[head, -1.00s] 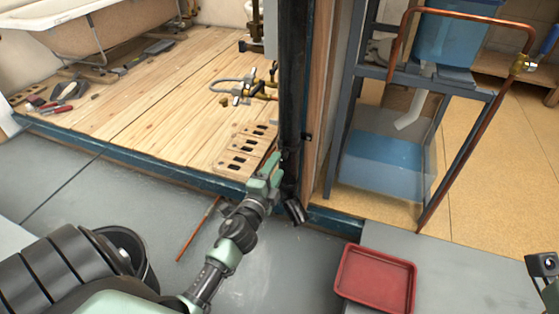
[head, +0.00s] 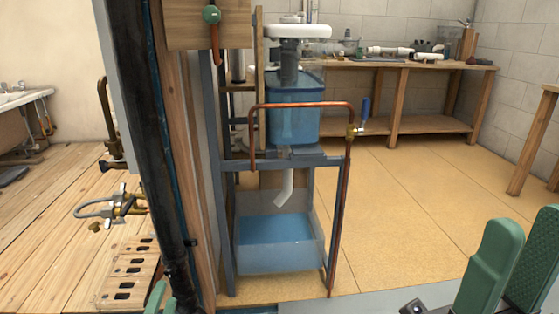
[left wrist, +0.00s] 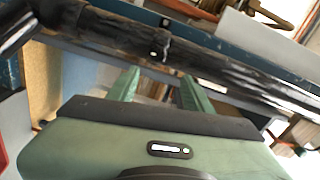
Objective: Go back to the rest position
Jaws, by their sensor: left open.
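My left gripper (head: 163,299) shows only as green fingertips at the lower left edge of the head view, near the foot of the black upright pipe (head: 165,170). In the left wrist view its two green fingers (left wrist: 160,88) stand apart with nothing held between them. The black pipe (left wrist: 230,68) crosses just beyond the fingers; I cannot tell whether they touch it. Two large green parts at the lower right of the head view look like my right gripper (head: 508,262), cut off by the frame edge. I see nothing held there.
A blue-grey stand (head: 337,240) with a copper pipe (head: 300,105) and a blue water tank (head: 292,112) stands right of the black pipe. A perforated wooden block (head: 130,270) lies on the left planks. A workbench (head: 390,66) is behind. The tan floor (head: 410,210) is clear.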

